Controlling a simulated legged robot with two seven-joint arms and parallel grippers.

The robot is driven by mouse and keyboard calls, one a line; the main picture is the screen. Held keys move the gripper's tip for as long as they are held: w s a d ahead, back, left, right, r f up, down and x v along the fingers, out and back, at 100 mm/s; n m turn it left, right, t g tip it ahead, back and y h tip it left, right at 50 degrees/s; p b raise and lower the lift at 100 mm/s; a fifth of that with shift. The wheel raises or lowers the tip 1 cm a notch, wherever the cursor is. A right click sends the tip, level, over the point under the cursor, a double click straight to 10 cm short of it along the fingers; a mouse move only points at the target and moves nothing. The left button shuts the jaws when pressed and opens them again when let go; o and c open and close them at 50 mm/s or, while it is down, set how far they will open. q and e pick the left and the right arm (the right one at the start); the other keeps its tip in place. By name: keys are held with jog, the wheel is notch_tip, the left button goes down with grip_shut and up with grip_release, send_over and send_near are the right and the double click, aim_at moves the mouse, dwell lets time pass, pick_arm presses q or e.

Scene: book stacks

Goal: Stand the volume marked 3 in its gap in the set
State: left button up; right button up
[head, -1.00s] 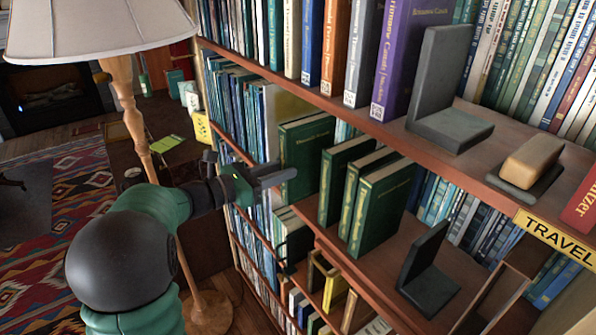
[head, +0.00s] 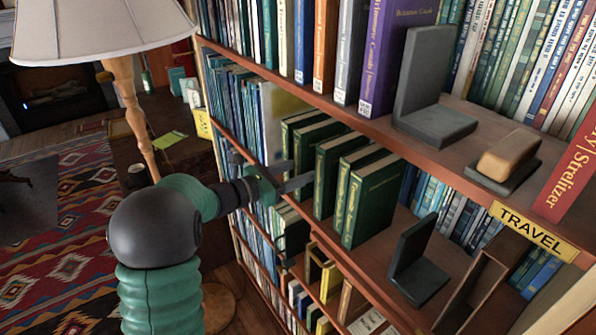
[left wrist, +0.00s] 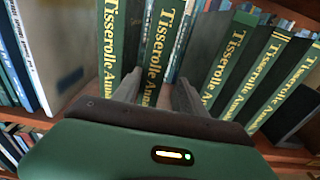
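My left gripper (head: 302,173) reaches in at the shelf front from the left. In the left wrist view this volume (left wrist: 162,40) stands almost upright between the fingers. Its number is not legible. Another green volume (left wrist: 118,35) stands to its left, with a narrow space between. To its right, past a gap, are three more green volumes, the nearest (left wrist: 228,65) with its cover partly showing. My right gripper is not in view.
A dark bookend (head: 418,275) stands right of the green set. Above is a shelf board (head: 375,125) with books, a grey bookend and a TRAVEL label (head: 533,232). A lamp (head: 95,30) stands at the left, near my arm.

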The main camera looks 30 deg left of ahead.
pick_arm(q)
jog(key=shift+s+a+f, duration=0.15)
jog(key=shift+s+a, duration=0.05)
jog(key=shift+a, duration=0.25)
jog(key=f+b+v, duration=0.1)
jog(key=b+v, duration=0.1)
jog(key=v, duration=0.9)
jog(key=w+d+f+n+y, duration=0.1)
jog(key=w+f+n+y, duration=0.35)
jog(key=n, duration=0.95)
jog(key=d+f+n+g+y, duration=0.4)
jog(key=d+f+n, duration=0.15)
jog(key=n, duration=0.55)
jog(key=s+d+f+n+g+h, duration=0.1)
jog(key=s+d+f+n+g, duration=0.3)
jog(key=s+d+f+n, duration=0.3)
jog(key=s+d+f+n+g+h, duration=0.1)
jog(key=s+d+f+n+g, duration=0.4)
jog(key=s, duration=0.6)
notch_tip(320, 180, down, 2)
jog(key=d+n, duration=0.2)
jog(key=n, duration=0.1)
jog(key=shift+d+n+g, duration=0.3)
jog(key=shift+d, duration=0.05)
